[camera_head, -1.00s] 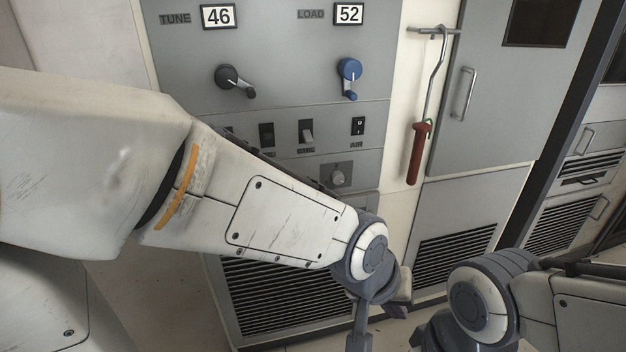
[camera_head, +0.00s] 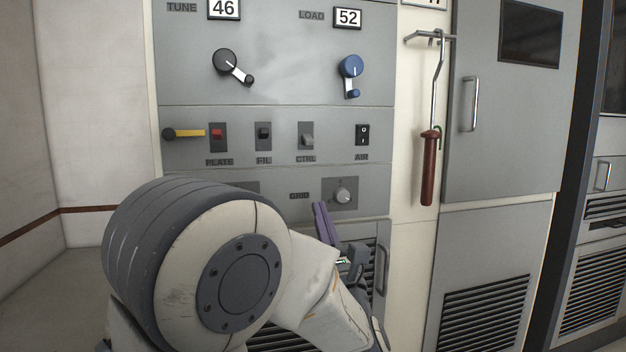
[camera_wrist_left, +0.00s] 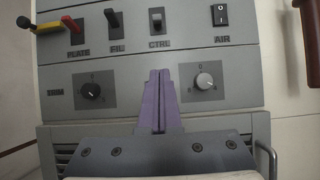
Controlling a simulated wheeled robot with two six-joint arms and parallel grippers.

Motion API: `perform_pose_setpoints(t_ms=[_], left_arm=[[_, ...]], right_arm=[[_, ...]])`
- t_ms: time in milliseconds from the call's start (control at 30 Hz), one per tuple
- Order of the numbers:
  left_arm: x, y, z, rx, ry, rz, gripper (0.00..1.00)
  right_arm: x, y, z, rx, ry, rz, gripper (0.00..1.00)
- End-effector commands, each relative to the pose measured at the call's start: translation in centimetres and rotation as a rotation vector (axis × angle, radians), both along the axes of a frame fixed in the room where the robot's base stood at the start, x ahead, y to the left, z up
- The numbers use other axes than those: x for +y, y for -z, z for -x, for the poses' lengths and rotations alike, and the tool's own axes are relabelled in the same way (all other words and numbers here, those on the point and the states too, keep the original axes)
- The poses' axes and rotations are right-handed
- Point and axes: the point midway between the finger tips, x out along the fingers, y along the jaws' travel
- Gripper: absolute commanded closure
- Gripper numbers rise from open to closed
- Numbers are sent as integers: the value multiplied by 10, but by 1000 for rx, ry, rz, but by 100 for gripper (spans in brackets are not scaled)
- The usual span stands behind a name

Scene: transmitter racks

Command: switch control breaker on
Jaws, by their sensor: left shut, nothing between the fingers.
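My left gripper (camera_head: 319,207) has purple fingers pressed together, pointing up at the panel. In the left wrist view the fingertips (camera_wrist_left: 160,73) appear below the switch, apart from it in the picture, with nothing between them. My right gripper is not in view.
The FIL switch (camera_head: 263,135) and red PLATE switch (camera_head: 218,137) lie left of CTRL, the AIR rocker (camera_head: 362,134) right. A round knob (camera_head: 343,196) sits right of my fingertips. A red-handled hooked rod (camera_head: 429,165) hangs farther right. A cabinet handle (camera_head: 383,258) is low.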

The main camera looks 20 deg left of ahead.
Motion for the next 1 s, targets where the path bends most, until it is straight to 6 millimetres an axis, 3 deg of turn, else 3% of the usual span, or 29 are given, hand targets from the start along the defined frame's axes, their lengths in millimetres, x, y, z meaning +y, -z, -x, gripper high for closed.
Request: perform_pose_setpoints(t_ms=[467, 900, 1000], left_arm=[[6, -8, -8, -6, -1, 2, 100], [49, -54, -70, -6, -2, 0, 100], [45, -71, -65, -9, 3, 1, 100]], right_arm=[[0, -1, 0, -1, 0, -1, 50], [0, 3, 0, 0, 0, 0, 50], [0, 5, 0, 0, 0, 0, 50]])
